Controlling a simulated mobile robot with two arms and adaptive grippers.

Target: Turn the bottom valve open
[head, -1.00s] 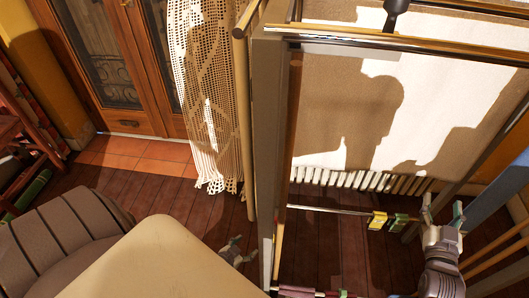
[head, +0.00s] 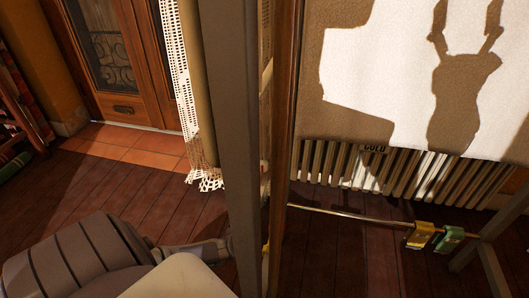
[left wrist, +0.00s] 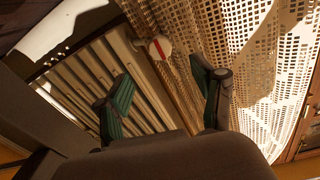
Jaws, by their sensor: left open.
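A small round white disc with a red bar (left wrist: 160,48), which looks like a valve, shows in the left wrist view beside the end of the radiator (left wrist: 95,80). My left gripper (left wrist: 162,72) is open with its green-padded fingers apart. In that picture the disc lies just beyond and between the fingertips, and nothing is held. In the head view my left arm (head: 205,248) reaches in low, and its gripper is hidden behind the wooden post (head: 232,150). No valve can be made out in the head view. My right gripper is not in view.
The radiator (head: 340,165), bearing a dark label, stands against the lit wall. A lace curtain (left wrist: 265,60) hangs beside the disc. A rail (head: 345,213) carries yellow and green clips (head: 420,235). A door (head: 115,60) is at back left. The floor between is mostly clear.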

